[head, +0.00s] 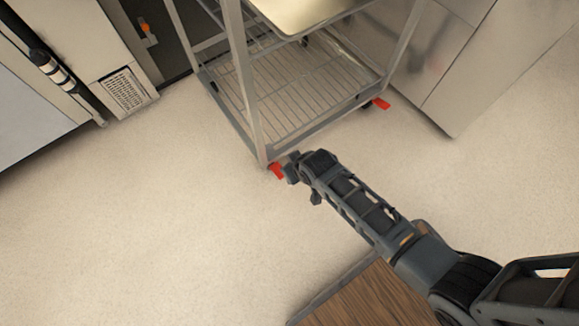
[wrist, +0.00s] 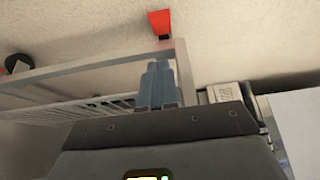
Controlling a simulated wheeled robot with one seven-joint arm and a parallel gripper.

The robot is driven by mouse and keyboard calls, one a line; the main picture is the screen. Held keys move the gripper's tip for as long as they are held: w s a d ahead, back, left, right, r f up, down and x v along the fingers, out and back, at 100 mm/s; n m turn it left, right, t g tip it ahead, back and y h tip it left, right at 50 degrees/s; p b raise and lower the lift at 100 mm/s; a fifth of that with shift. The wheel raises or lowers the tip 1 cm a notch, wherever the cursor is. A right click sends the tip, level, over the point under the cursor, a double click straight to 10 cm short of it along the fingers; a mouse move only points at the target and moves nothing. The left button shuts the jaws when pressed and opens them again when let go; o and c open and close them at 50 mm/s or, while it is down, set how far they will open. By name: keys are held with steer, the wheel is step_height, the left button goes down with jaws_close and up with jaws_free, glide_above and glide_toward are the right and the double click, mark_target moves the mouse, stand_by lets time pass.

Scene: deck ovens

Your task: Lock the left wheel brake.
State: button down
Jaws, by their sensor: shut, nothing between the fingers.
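The left wheel brake is a small red pedal (head: 276,170) at the foot of the near left post of a wire-shelved metal rack trolley (head: 246,95). A red pedal (wrist: 160,22) also shows at the top of the wrist view, just beyond the rack's frame. My gripper (head: 290,168) is low by the left corner, right beside the red pedal in the head view. Its two fingers (wrist: 158,84) are shut together with nothing between them. I cannot tell whether they touch the pedal. The pedal's tilt is unclear, and the wheel under it is hidden.
A second red pedal (head: 381,103) is at the rack's right corner. A tray (head: 305,12) sits higher on the rack. Steel cabinets (head: 440,60) stand at the right, an oven front (head: 60,75) at the left. A wooden top (head: 365,298) is at the bottom. The floor left of the pedal is clear.

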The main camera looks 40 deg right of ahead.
steer(key=b+x, duration=0.4)
steer(key=x, duration=0.4)
steer(key=shift+w+f+b, duration=0.1)
steer(key=shift+f+b, duration=0.2)
steer(key=shift+f, duration=0.05)
step_height(320, 180, down, 2)
steer(key=shift+f+b, duration=0.2)
steer(key=shift+b, duration=0.45)
steer(key=shift+s+f+b, duration=0.35)
steer(key=shift+s+f, duration=0.15)
steer(key=shift+f, duration=0.25)
steer(key=shift+s, duration=0.15)
